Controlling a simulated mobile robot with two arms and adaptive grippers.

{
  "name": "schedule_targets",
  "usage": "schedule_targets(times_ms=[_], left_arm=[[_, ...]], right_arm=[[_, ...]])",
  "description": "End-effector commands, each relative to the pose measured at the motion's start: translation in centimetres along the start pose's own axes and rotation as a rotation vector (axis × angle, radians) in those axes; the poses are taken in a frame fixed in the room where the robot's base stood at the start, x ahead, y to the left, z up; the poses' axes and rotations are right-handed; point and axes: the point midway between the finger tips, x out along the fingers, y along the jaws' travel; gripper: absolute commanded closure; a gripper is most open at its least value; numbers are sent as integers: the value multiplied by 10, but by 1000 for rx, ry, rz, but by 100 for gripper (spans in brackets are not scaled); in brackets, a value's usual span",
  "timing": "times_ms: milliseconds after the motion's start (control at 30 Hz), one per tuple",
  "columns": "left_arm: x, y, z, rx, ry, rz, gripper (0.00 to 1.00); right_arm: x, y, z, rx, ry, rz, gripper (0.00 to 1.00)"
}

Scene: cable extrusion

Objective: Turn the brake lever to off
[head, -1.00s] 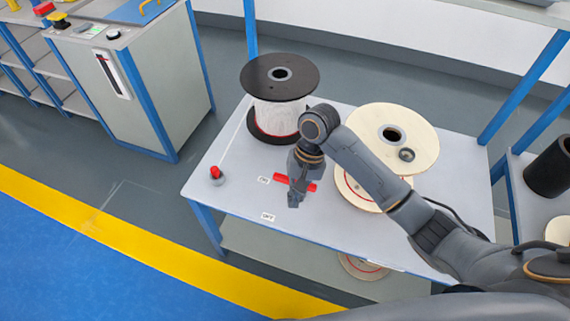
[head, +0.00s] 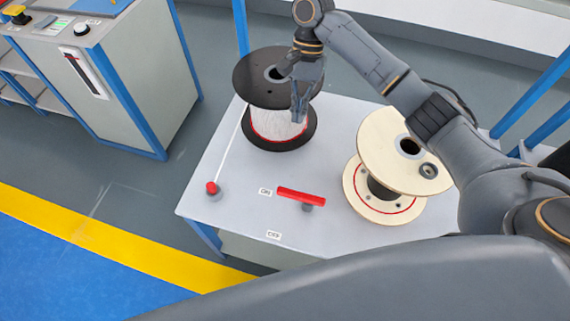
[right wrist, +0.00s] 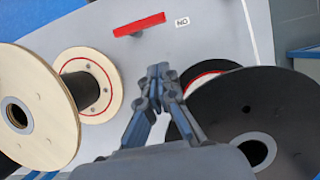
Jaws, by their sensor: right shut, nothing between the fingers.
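The red brake lever (head: 301,196) lies on the grey table top, on a small grey pivot at its right part. Its left end points toward the ON label (head: 265,192); the OFF label (head: 273,235) is nearer the table's front edge. In the right wrist view the lever (right wrist: 139,24) is beyond the fingertips, with the ON label (right wrist: 182,22) beside it. My right gripper (head: 299,116) is shut and empty, in front of the black spool and apart from the lever. It also shows in the right wrist view (right wrist: 158,72). My left gripper is not in view.
A black spool (head: 262,82) with white cable stands at the back left of the table. A wooden spool (head: 376,146) stands at the right. A white strand runs to a red-topped post (head: 212,188) at the left. The table front is clear.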

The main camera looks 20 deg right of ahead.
Motion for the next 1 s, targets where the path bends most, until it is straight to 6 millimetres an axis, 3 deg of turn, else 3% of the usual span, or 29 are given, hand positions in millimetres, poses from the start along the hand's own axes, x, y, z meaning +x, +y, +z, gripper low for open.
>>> schedule_targets(times_ms=[200, 300, 467, 700, 1000], left_arm=[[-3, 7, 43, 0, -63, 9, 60], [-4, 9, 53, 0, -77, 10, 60], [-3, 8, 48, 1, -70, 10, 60], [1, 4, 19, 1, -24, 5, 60], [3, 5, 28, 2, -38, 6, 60]], right_arm=[[0, 0, 0, -1, 0, 0, 100], [3, 0, 0, -1, 0, 0, 100], [22, 1, 0, -1, -3, 3, 100], [73, 1, 0, -1, -2, 3, 100], [139, 1, 0, 0, -2, 2, 100]])
